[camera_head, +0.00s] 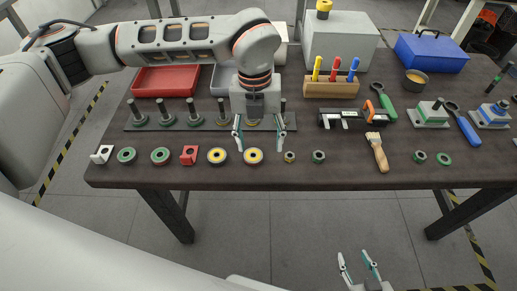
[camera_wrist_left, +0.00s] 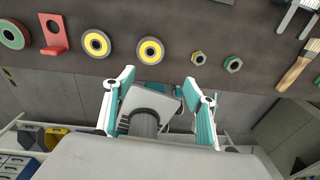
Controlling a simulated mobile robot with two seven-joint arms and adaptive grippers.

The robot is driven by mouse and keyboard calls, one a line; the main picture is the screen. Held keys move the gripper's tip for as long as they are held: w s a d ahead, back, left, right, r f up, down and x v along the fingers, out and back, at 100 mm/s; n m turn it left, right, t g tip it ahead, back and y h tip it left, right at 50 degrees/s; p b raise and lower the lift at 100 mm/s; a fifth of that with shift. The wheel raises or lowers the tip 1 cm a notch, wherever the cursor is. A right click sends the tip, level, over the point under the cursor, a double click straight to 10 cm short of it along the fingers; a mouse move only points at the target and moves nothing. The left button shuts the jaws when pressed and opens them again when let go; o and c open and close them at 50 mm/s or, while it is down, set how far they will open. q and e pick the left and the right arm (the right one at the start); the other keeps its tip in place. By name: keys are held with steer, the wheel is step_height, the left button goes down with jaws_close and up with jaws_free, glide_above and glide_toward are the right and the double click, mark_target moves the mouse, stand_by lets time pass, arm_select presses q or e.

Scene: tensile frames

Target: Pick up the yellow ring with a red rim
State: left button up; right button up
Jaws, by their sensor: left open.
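Two yellow rings with dark outer edges and dark centres lie flat near the front of the dark table: a left ring (camera_head: 211,155) and a right ring (camera_head: 247,157). No red rim is distinguishable on either. In the left wrist view, the left ring (camera_wrist_left: 88,43) and right ring (camera_wrist_left: 142,50) lie beyond the fingers. My left gripper (camera_head: 258,138) is open and empty, pointing down over the table near the right ring; its open fingers also show in the left wrist view (camera_wrist_left: 160,78). My right gripper (camera_head: 355,261) is open and empty, low in front of the table.
Green rings (camera_head: 126,155), a red bracket (camera_head: 189,155) and nuts (camera_head: 289,157) share the front row. Behind stand a rack of posts (camera_head: 180,124), a red tray (camera_head: 165,82) and a wooden tool block (camera_head: 331,88). A brush (camera_head: 377,152) lies right.

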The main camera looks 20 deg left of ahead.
mark_target(253, 151)
arm_select(q)
steer(key=shift+n+t+y, duration=0.3)
steer(key=shift+y, duration=0.1)
steer(key=f, duration=0.2)
steer(key=w+a+f, duration=0.1)
steer(key=f, duration=0.1)
steer(key=a+f, duration=0.1)
steer(key=f, duration=0.2)
steer(key=shift+w+a, duration=0.15)
steer(key=shift+w, duration=0.05)
steer(key=shift+r, duration=0.1)
steer(key=c, duration=1.3)
